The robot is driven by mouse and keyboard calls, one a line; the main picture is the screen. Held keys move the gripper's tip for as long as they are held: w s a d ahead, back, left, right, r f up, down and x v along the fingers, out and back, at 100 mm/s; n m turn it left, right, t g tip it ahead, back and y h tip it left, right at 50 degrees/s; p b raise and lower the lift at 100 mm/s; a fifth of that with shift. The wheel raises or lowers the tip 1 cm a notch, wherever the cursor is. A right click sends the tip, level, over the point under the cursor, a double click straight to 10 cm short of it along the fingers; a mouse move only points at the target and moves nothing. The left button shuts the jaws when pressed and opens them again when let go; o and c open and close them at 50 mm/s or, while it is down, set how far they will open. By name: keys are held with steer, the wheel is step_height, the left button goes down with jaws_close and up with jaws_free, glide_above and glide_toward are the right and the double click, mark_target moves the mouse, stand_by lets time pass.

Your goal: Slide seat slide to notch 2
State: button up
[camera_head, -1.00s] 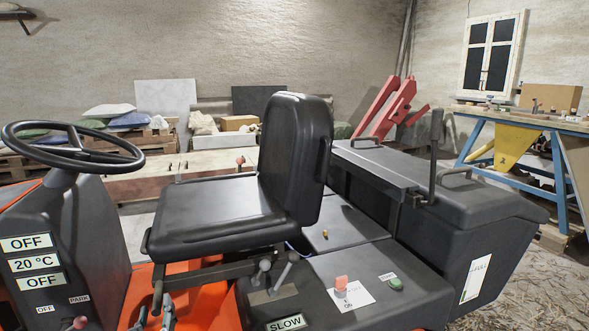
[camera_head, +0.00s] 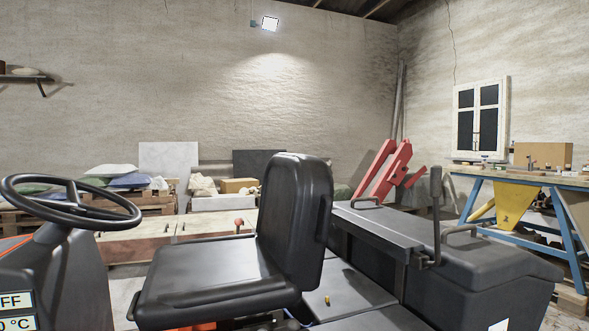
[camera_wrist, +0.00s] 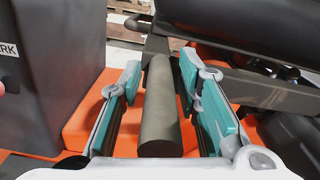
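The black seat (camera_head: 205,275) of the orange machine stands in the middle of the head view, its backrest (camera_head: 295,215) upright. In the wrist view a dark round bar (camera_wrist: 160,110) runs lengthwise between the teal fingers of my gripper (camera_wrist: 160,76). The fingers are open, one on each side of the bar, with a narrow gap visible on both sides. A dark rail (camera_wrist: 265,92) lies to the right of the bar under a dark rounded edge. My gripper is out of the head view. No notch marks are visible, so the slide's notch cannot be read.
The steering wheel (camera_head: 70,200) is left of the seat, and a black box (camera_head: 450,255) is to its right. In the wrist view a dark panel (camera_wrist: 50,75) stands close on the left, with the orange body (camera_wrist: 82,120) beneath. A blue-legged workbench (camera_head: 525,180) stands far right.

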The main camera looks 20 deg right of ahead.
jaws_close()
steer(key=shift+s+d+f+p, duration=0.1)
steer(key=shift+d+p, duration=0.9)
steer(key=shift+d, duration=0.9)
steer(key=o, duration=0.7)
jaws_free()
steer(key=shift+o, duration=0.2)
steer(key=s+p, duration=0.3)
steer(key=s, duration=0.3)
steer(key=shift+a, duration=0.2)
